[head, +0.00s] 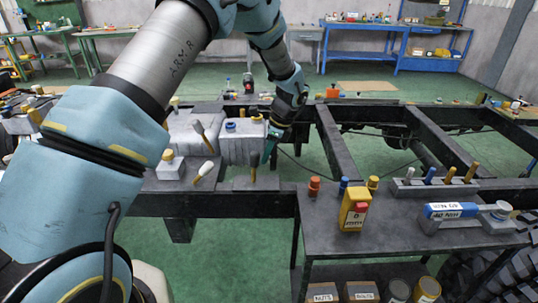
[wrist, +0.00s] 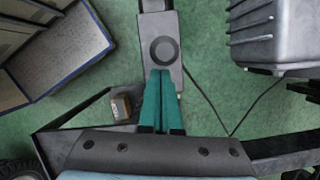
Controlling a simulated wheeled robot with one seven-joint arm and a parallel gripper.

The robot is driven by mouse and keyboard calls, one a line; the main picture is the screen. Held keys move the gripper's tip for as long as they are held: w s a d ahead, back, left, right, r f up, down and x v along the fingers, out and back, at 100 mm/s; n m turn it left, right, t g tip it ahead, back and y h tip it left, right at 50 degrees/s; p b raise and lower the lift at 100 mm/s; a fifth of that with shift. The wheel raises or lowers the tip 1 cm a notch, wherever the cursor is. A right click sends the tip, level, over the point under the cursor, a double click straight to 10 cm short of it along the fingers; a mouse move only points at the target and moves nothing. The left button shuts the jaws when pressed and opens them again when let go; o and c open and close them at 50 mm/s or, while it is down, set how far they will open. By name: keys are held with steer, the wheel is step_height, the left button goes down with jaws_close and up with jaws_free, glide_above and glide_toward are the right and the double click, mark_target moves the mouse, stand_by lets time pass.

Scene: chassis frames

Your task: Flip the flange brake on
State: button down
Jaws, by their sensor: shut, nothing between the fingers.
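My gripper (head: 267,155) is low beside the grey housing in the head view, its teal fingers pointing down. In the wrist view the fingers of my gripper (wrist: 160,74) are together and empty. Their tips overlap the lower part of a grey plate with a dark round disc (wrist: 164,50); I cannot tell whether they touch it. No label names the flange brake. I cannot tell which is the brake.
A grey ribbed housing (wrist: 272,38) stands at the right of the wrist view, a blue-edged box (wrist: 62,73) at left. The dark chassis frame (head: 338,145) extends right. A front bench (head: 395,232) holds a yellow control box (head: 354,208) and a blue-grey tool (head: 455,211).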

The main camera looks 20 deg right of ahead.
mark_target(255, 154)
steer(key=shift+w+a+r+g+h, duration=0.15)
steer(key=shift+a+g+h, duration=0.2)
steer(key=shift+h, duration=0.15)
steer(key=shift+w+a+r+p, duration=0.1)
steer(key=shift+w+a+p, duration=0.05)
steer(key=shift+a+p, duration=0.15)
steer(key=shift+w+a+r+g+h+p, duration=0.2)
steer(key=shift+w+a+h+p, duration=0.1)
steer(key=shift+a+h, duration=0.2)
steer(key=shift+w+a+r+g+h+p, duration=0.15)
steer(key=shift+a+h+p, duration=0.15)
steer(key=shift+a+h, duration=0.15)
steer(key=shift+w+a+g+h+p, duration=0.3)
steer(key=shift+a+g+h+p, duration=0.15)
steer(key=shift+a+h, duration=0.25)
steer(key=shift+g+h, duration=0.25)
steer(key=shift+h, duration=0.6)
steer(key=shift+w+a+f, duration=0.25)
steer(key=shift+w+a, duration=0.1)
steer(key=shift+a, duration=0.4)
steer(key=shift+w+a+f, duration=0.3)
steer(key=shift+a, duration=0.4)
steer(key=shift+w+a+f, duration=0.25)
steer(key=shift+w+a, duration=0.1)
steer(key=shift+a, duration=0.4)
